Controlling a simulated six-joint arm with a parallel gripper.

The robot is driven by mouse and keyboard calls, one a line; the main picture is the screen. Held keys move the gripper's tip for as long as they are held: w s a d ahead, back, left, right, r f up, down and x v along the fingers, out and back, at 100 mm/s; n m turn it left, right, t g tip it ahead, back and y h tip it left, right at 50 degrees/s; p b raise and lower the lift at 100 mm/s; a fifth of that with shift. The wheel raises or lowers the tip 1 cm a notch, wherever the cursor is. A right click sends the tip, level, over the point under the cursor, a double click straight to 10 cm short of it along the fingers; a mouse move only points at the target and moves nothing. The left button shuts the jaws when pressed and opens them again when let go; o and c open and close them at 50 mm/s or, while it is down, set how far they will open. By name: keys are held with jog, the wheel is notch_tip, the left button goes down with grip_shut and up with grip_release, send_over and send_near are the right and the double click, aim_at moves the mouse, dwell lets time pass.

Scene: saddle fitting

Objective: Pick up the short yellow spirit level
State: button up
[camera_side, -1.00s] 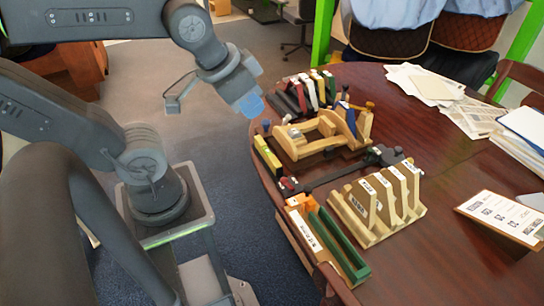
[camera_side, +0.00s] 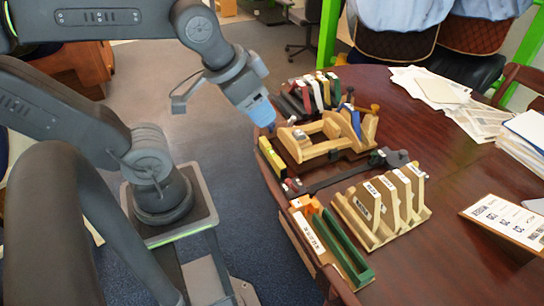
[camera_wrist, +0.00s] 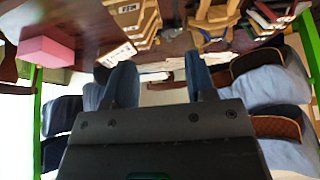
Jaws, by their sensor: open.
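The short yellow spirit level (camera_side: 267,152) lies at the near left edge of the table in the side view, beside a wooden frame. It is small there, with dark parts along it. My gripper (camera_side: 264,114) hangs above and slightly left of it, apart from it, with blue fingers pointing down. In the wrist view my gripper (camera_wrist: 161,82) is open, with its two blue fingers wide apart and nothing between them. I cannot make out the spirit level in the wrist view.
A wooden frame with a blue piece (camera_side: 318,140) stands beside the level. A rack of coloured bars (camera_side: 318,88) is behind it. A long black tool (camera_side: 345,174), a labelled wooden rack (camera_side: 375,225) and a green channel (camera_side: 345,248) lie nearer.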

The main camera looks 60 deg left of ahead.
jog(key=n+g, duration=0.6)
jog(key=n, duration=1.2)
send_over(274, 155)
notch_tip(274, 155, down, 19)
jog(key=f, duration=0.8)
jog(key=shift+s+a+f, duration=0.1)
jog(key=shift+s+a, duration=0.1)
jog(key=shift+s, duration=0.2)
jog(key=shift+w+d+f, duration=0.1)
jog(key=shift+w+f, duration=0.05)
jog(key=shift+f, duration=0.85)
jog(key=shift+w+d+f, duration=0.1)
jog(key=shift+f, duration=0.85)
jog(key=shift+w+d+f, duration=0.1)
jog(key=shift+w+f, duration=0.05)
jog(key=shift+f, duration=0.85)
jog(key=shift+c, duration=0.5)
grip_shut()
